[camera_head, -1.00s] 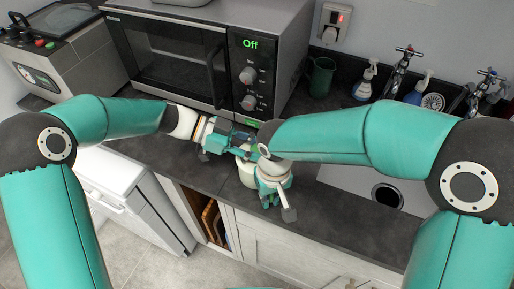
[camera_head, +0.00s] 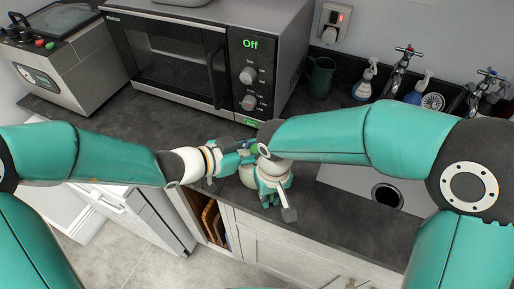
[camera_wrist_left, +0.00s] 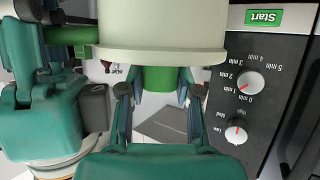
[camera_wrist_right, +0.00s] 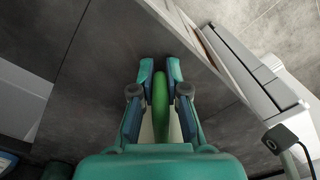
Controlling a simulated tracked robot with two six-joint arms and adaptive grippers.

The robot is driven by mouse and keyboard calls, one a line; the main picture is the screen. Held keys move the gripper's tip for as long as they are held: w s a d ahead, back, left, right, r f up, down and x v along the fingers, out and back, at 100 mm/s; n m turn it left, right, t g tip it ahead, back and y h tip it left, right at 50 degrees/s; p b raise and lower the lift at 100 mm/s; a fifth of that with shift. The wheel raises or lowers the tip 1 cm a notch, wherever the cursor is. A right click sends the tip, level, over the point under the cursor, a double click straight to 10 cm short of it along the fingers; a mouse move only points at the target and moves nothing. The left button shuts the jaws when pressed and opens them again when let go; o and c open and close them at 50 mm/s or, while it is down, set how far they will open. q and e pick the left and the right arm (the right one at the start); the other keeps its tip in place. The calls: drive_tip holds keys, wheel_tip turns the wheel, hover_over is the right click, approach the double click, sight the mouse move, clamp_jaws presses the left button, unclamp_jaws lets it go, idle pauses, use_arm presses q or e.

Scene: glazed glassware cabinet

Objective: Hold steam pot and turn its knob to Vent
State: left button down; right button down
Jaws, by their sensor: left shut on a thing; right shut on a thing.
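The steam pot (camera_head: 246,175) is a pale cream vessel on or just above the dark counter, largely hidden by my grippers in the head view. In the left wrist view its cream body (camera_wrist_left: 160,28) fills the top, with a green knob (camera_wrist_left: 159,78) projecting from it. My left gripper (camera_wrist_left: 159,84) is shut on this knob. My right gripper (camera_wrist_right: 160,75) is shut on the pot's green handle (camera_wrist_right: 160,105). It also shows in the head view (camera_head: 262,170). The knob's markings are not visible, so I cannot tell its setting.
A microwave (camera_head: 170,55) with an "Off" display stands behind the pot. A sink (camera_head: 350,190) lies to the right, with spray bottles and taps behind it. A green mug (camera_head: 321,76) stands beside the microwave. The counter's front edge is close to my grippers.

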use_arm(q)
drive_tip(key=shift+w+r+t, duration=0.1)
drive_tip(key=shift+r+t, duration=0.05)
drive_tip(key=shift+t, duration=0.15)
drive_tip(key=c, duration=1.1)
unclamp_jaws()
drive_tip(key=shift+o, duration=0.2)
drive_tip(key=shift+a, duration=0.1)
drive_tip(key=v, duration=1.2)
